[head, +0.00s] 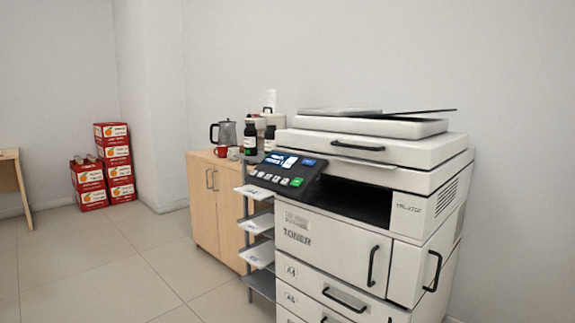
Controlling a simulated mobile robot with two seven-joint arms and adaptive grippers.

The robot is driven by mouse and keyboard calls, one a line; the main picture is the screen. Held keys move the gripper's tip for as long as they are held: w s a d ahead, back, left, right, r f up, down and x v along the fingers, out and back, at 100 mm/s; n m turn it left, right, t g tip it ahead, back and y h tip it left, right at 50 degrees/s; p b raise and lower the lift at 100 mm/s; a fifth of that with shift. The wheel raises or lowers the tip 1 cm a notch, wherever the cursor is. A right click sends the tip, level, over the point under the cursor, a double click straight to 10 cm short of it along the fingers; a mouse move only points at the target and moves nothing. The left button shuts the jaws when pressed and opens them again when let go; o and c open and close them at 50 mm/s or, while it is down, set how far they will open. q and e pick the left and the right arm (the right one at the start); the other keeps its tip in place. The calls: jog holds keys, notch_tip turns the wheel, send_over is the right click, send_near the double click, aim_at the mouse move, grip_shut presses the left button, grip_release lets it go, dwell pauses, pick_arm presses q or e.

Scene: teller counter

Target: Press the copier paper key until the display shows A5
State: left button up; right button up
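The copier (330,230) is a large white machine at the right of the head view. Its dark control panel (285,174) tilts out at the front left of the machine. A small lit blue and white display (283,160) is on the panel; its text is too small to read. Below it are several grey keys (270,178) and a green key (296,182). I cannot tell which one is the paper key. Neither gripper shows in the head view.
A rack of trays (257,222) stands at the copier's left side, close to the panel. Behind it is a wooden cabinet (205,200) with a kettle (224,133), a red mug (221,152) and bottles. Red boxes (120,175) stand far left. The tiled floor (110,255) in front is clear.

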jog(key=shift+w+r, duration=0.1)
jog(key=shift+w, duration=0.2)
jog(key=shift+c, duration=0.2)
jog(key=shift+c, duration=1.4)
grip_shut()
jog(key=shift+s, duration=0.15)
